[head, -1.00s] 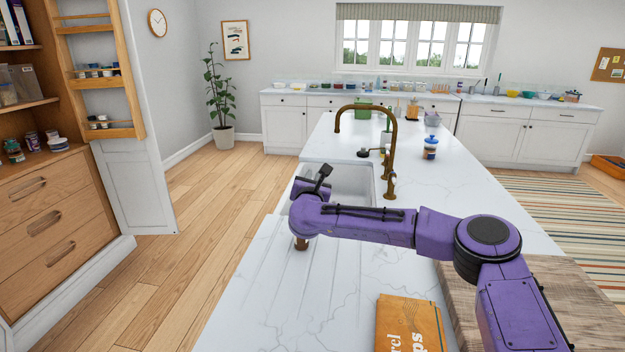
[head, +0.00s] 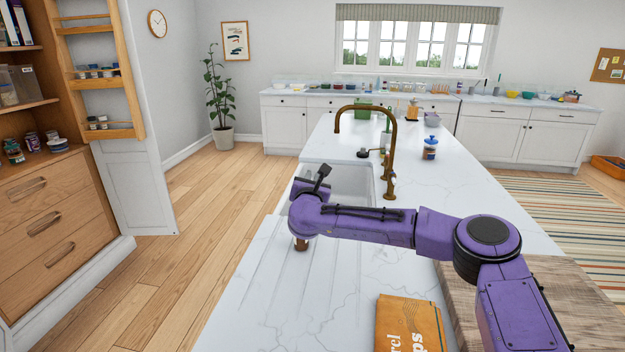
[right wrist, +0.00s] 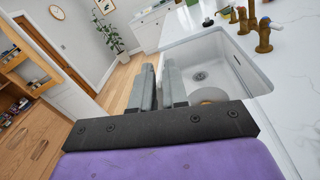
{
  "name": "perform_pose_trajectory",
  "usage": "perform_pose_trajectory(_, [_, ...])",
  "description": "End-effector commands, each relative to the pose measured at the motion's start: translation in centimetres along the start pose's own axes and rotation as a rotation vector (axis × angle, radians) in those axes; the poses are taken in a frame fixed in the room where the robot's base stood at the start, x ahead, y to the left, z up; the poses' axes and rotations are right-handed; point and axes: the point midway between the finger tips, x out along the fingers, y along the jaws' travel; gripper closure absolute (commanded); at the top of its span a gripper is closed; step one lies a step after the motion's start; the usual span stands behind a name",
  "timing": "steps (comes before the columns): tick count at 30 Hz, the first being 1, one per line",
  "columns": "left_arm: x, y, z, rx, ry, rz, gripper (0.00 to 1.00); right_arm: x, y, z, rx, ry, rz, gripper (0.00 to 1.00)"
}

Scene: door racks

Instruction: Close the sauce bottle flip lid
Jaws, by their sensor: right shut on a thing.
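A small bottle (head: 429,150) with a blue top and an orange-brown and blue label stands upright on the white island counter, to the right of the tap. It is too small to tell whether its lid is up or down. My right gripper (head: 320,178) is near the sink's left edge, well apart from this bottle. In the right wrist view its two grey fingers (right wrist: 159,78) point away over the sink's edge, close together. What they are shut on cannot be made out. My left gripper is not in view.
The brass tap (head: 386,150) rises beside the white sink (head: 350,180). An orange book (head: 408,325) and a wooden board (head: 575,300) lie on the near counter. Counter around the bottle is clear.

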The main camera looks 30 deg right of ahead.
Motion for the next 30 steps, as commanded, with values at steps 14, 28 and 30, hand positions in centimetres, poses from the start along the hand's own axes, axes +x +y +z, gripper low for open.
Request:
perform_pose_trajectory(14, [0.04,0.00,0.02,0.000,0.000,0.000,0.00,-0.05,-0.08,-0.47,-0.004,0.007,-0.001,1.00])
perform_pose_trajectory(28, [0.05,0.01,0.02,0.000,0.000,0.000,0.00,-0.05,-0.03,-0.19,-0.001,0.003,0.000,0.65])
perform_pose_trajectory(30, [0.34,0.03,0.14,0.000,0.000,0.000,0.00,-0.41,-0.03,-0.26,0.000,0.002,0.001,0.65])
